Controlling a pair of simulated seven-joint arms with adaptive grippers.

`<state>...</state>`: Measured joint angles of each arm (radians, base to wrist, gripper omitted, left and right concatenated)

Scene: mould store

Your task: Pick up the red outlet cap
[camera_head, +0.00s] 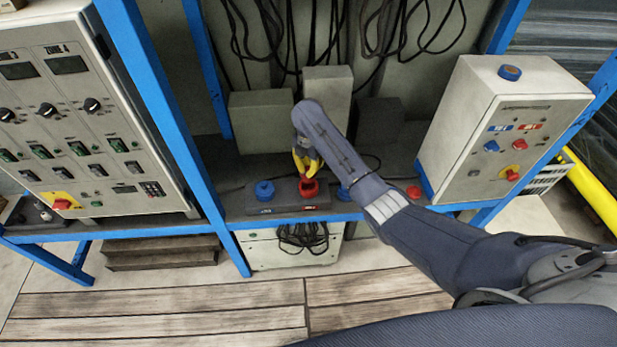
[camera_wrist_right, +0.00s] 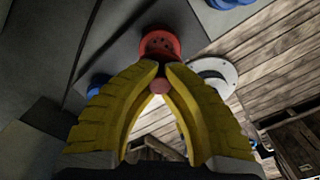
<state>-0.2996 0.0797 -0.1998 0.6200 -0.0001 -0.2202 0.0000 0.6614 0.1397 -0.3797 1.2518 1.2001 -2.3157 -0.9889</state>
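The red outlet (camera_head: 309,188) with its dark centre sits on a low dark grey box on the bench. In the right wrist view it shows as a red round face with holes (camera_wrist_right: 160,42), just beyond my fingertips. My right gripper (camera_head: 306,166) is over it, its yellow fingers (camera_wrist_right: 160,74) drawn almost together. A small pale-red rounded piece (camera_wrist_right: 159,86), which looks like part of the red outlet cap, fills the gap between them. The fingers hide the rest of it. My left gripper is not in view.
A blue outlet (camera_head: 265,190) is left of the red one. A blue piece (camera_head: 343,193) and another red piece (camera_head: 414,191) lie to the right. Blue frame posts, a left control panel (camera_head: 75,125) and a right switch box (camera_head: 500,125) bound the space. Cables hang behind.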

